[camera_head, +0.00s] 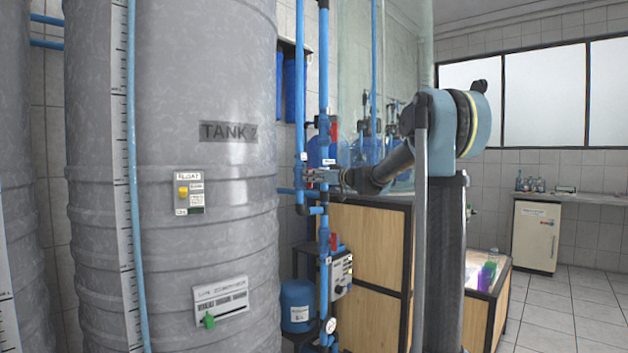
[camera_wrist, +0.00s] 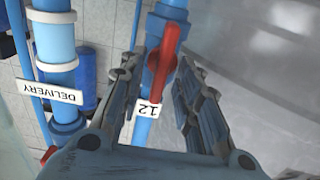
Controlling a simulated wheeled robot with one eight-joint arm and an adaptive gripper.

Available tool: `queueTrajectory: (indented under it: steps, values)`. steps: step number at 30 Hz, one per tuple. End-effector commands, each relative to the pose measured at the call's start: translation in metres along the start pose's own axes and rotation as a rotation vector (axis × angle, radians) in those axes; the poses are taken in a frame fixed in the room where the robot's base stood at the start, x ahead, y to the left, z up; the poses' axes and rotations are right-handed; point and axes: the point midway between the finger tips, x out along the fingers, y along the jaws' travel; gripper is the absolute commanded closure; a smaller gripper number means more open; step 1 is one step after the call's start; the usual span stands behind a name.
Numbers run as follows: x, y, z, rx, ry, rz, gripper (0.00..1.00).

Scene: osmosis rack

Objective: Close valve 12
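Valve 12 shows in the wrist view as a red lever handle (camera_wrist: 162,62) on a blue pipe, with a white label "12" (camera_wrist: 148,109) beside it, upside down in the picture. My gripper (camera_wrist: 165,66) is open, with one finger on each side of the red handle. A gap shows on both sides of the handle near its middle; whether a finger touches it is unclear. In the head view my gripper (camera_head: 316,175) reaches left to the blue pipes beside the tank. The handle between the fingers is too small to make out there.
Other red handles sit above (camera_head: 333,131) and below (camera_head: 334,242) my gripper on the vertical pipe. The grey tank (camera_head: 230,240) stands close to the left. A pipe labelled DELIVERY (camera_wrist: 50,93) runs beside valve 12. A wooden cabinet (camera_head: 370,225) stands behind my arm.

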Motion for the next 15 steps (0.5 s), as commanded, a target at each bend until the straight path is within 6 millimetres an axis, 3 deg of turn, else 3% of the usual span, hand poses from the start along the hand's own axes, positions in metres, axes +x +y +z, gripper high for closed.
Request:
queueTrajectory:
  steps: [1, 4, 15]
  values:
    - [-0.0001, 0.0001, 0.0, 0.0, 0.0, 0.0, 0.76]
    - [-0.0002, 0.0001, 0.0, 0.0, 0.0, 0.0, 0.99]
    - [-0.0008, 0.0011, 0.0, 0.015, 0.0, 0.001, 1.0]
